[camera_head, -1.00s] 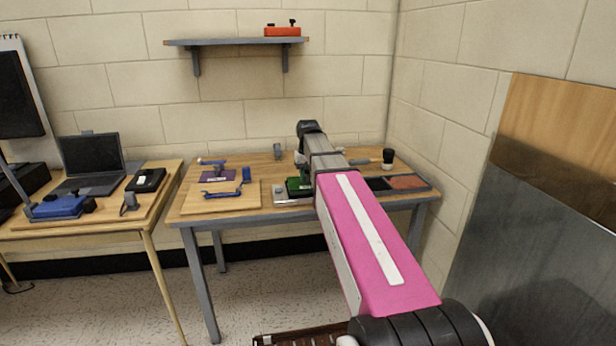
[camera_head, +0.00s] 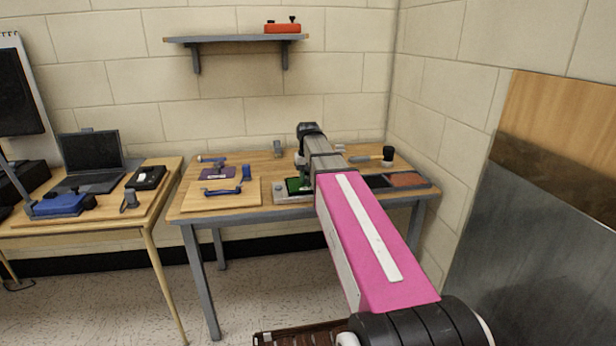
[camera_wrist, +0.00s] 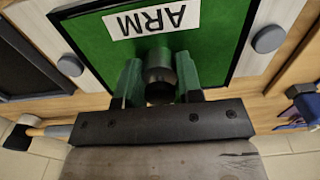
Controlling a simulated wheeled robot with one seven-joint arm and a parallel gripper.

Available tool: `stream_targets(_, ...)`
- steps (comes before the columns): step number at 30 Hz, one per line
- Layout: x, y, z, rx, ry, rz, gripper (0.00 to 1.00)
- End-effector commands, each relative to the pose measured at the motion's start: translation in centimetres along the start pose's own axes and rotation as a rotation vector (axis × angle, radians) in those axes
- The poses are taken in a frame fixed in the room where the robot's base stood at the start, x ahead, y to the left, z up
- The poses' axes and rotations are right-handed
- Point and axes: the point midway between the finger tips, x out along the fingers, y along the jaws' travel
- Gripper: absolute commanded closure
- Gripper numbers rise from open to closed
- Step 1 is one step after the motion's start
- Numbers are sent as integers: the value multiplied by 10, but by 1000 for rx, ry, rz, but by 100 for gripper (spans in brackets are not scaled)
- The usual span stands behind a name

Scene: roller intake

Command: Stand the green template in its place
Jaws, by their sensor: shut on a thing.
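The green template (camera_wrist: 210,50) shows in the wrist view as a green plate with a white label reading ARM, upside down, and a dark edge around it. My gripper (camera_wrist: 160,88) is over its near part, with its two fingers shut on a round black knob. In the head view the template (camera_head: 292,184) shows as a small green patch beside my gripper (camera_head: 304,178), partly hidden by my arm. It lies within a pale board (camera_wrist: 94,45) with round grey knobs at both sides. I cannot tell whether the plate is fully flat against the board.
A wooden board (camera_head: 247,201) with a purple block (camera_head: 218,174) and blue tools is to the left. A shelf (camera_head: 235,40) hangs above.

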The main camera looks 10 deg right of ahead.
Motion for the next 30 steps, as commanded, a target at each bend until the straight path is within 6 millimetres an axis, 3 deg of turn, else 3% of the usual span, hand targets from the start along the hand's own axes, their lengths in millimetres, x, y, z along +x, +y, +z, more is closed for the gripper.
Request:
stream_targets(1, 1, 0, 0, 0, 0, 0, 90)
stream_targets(2, 1, 0, 0, 0, 0, 0, 63)
stream_targets(3, 1, 0, 0, 0, 0, 0, 58)
stream_targets(14, -1, 0, 0, 0, 1, 0, 58)
stream_targets(30, -26, 0, 0, 0, 1, 0, 58)
